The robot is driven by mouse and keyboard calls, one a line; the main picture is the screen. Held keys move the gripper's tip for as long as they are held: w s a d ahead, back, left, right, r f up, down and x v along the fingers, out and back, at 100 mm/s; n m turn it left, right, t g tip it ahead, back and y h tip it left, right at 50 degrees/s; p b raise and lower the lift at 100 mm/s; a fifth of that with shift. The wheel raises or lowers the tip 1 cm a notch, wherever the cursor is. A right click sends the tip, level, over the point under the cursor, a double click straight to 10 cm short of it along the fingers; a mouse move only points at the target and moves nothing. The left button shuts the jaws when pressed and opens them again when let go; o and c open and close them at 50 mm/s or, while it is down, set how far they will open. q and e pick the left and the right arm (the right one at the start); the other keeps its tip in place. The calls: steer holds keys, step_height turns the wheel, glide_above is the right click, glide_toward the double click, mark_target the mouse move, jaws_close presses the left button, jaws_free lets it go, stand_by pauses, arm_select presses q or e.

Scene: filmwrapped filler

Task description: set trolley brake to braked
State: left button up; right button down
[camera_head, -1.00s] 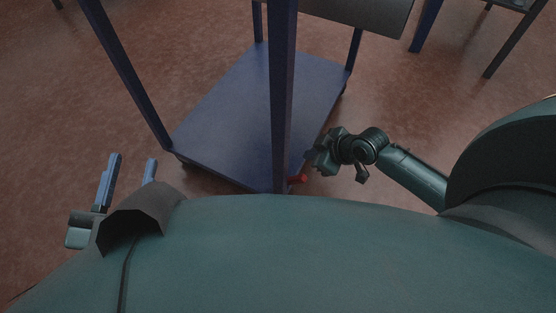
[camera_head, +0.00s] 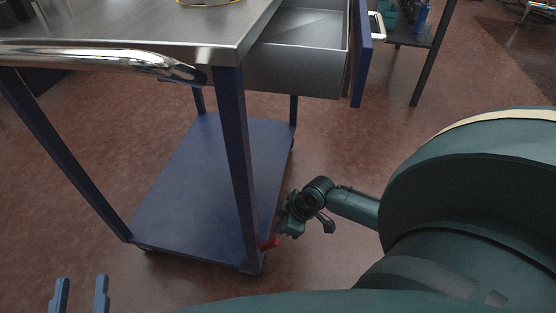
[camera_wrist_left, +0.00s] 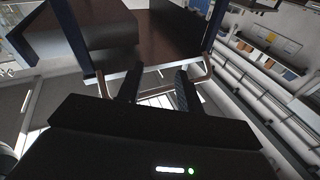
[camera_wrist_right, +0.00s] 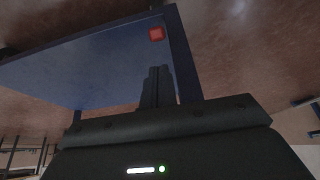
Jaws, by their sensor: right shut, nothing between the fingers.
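The trolley has a blue lower shelf (camera_head: 195,180), blue posts and a steel top (camera_head: 130,22). Its red brake lever (camera_head: 269,244) sticks out at the near right corner of the lower shelf, by the foot of the post. The lever also shows as a red square in the right wrist view (camera_wrist_right: 156,34), beyond my fingertips. I cannot tell its brake setting. My right gripper (camera_head: 284,228) is shut and empty, just above and right of the lever; contact cannot be made out. My left gripper (camera_head: 81,292) is open and empty, left of the trolley's near side.
A steel drawer (camera_head: 300,60) hangs under the trolley top at the right. A chrome handle (camera_head: 110,60) runs along the near edge. A dark table (camera_head: 415,38) with items stands at the back right. The reddish floor (camera_head: 345,135) right of the trolley is mostly clear.

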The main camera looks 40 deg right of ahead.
steer(key=b+x, duration=0.3)
steer(key=x, duration=0.3)
steer(key=shift+f, duration=0.35)
steer(key=shift+w+a+f, duration=0.2)
steer(key=shift+f, duration=0.1)
steer(key=shift+w+a+f+b, duration=0.1)
steer(key=shift+f+b, duration=0.2)
steer(key=shift+b, duration=0.1)
arm_select(q)
steer(key=shift+d+r+n+h, duration=0.3)
steer(key=shift+d+h, duration=0.15)
steer(key=shift+h, duration=0.15)
steer(key=shift+d+f, duration=0.1)
steer(key=shift+f, duration=0.05)
arm_select(e)
steer(key=shift+s+f, duration=0.1)
steer(key=shift+s, duration=0.1)
arm_select(q)
steer(key=shift+s+d+f, duration=0.15)
steer(key=shift+d+f, duration=0.2)
steer(key=shift+d, duration=0.4)
arm_select(e)
steer(key=shift+t, duration=0.3)
